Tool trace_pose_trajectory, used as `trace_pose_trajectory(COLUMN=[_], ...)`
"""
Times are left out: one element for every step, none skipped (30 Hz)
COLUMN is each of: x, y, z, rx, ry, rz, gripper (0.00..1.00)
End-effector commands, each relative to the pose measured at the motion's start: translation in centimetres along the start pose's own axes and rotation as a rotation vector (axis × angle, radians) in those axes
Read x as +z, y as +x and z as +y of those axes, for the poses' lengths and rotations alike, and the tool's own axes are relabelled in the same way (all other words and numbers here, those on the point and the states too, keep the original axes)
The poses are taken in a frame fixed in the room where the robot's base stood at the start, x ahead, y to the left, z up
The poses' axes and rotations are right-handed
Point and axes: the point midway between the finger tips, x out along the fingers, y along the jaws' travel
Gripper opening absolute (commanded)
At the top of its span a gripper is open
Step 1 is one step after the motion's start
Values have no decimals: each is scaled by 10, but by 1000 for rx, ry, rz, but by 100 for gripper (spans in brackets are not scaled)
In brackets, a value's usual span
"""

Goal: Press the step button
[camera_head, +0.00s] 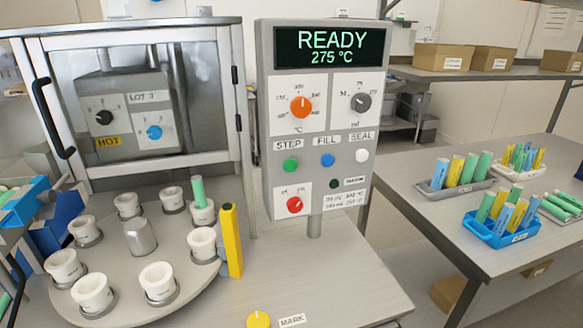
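The green step button (290,165) is on the grey control panel (330,145), under the STEP label (289,143) at the left of a row of three buttons. The blue FILL button (327,160) and the white SEAL button (362,155) are to its right. The panel's display (331,48) reads READY and 275 °C. Nothing covers the step button. My gripper is not in view.
A turntable (145,245) with several white cups stands left of the panel; one cup holds a green tube (198,191). A yellow upright piece (231,240) stands at its right edge. A yellow knob (258,319) is at front. A side table (420,195) holds tube trays.

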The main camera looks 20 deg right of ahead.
Motion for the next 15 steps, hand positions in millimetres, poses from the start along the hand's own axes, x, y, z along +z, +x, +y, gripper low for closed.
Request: trace_pose_trajectory(x=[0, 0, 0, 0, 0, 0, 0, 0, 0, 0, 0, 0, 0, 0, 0], y=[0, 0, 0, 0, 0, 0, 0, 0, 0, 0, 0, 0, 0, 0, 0], z=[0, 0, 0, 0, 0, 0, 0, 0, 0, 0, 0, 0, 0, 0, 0], rx=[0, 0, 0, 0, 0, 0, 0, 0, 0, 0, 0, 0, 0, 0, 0], ry=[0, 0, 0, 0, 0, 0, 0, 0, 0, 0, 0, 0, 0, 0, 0], rz=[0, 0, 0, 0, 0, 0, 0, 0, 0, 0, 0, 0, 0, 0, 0], gripper=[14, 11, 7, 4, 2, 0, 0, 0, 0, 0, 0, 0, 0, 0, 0])
